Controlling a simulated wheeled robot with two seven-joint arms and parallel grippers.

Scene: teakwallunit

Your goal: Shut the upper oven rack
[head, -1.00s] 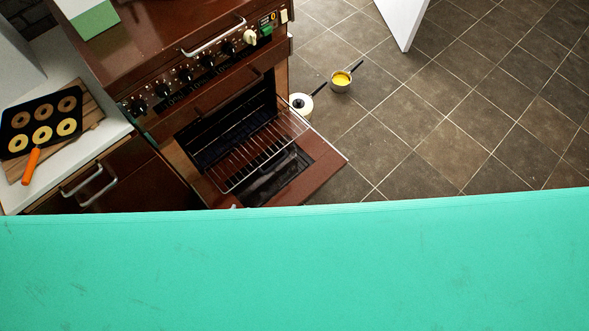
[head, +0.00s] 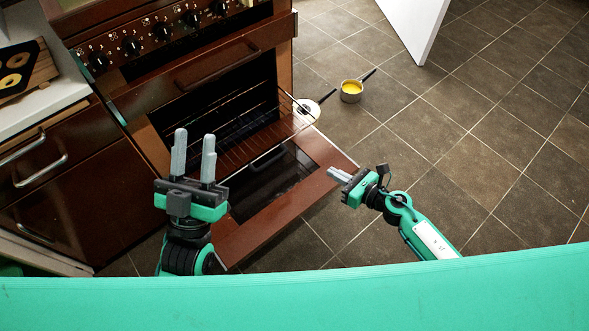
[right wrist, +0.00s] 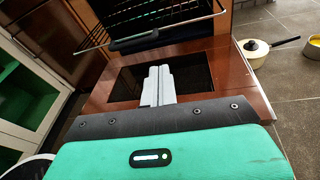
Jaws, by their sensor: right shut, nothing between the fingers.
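The brown oven's drop-down door (head: 320,165) is open, lying out flat with a dark glass panel. The upper oven rack (head: 252,138), a wire grid, sticks out of the dark oven over the door. In the right wrist view the rack (right wrist: 155,22) is at the top, beyond my right fingers. My left gripper (head: 194,155) is open and empty, its two fingers apart, in front of the oven's left side; it hides part of the rack and door. My right gripper (head: 340,175) is shut and empty at the door's right edge; its fingers (right wrist: 157,85) show over the door glass.
A cream pot (head: 307,112) and a small pan with yellow contents (head: 351,91) stand on the floor right of the oven. Drawers (head: 45,160) with handles are at left. A white panel (head: 415,25) stands at the back. The tiled floor at right is clear.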

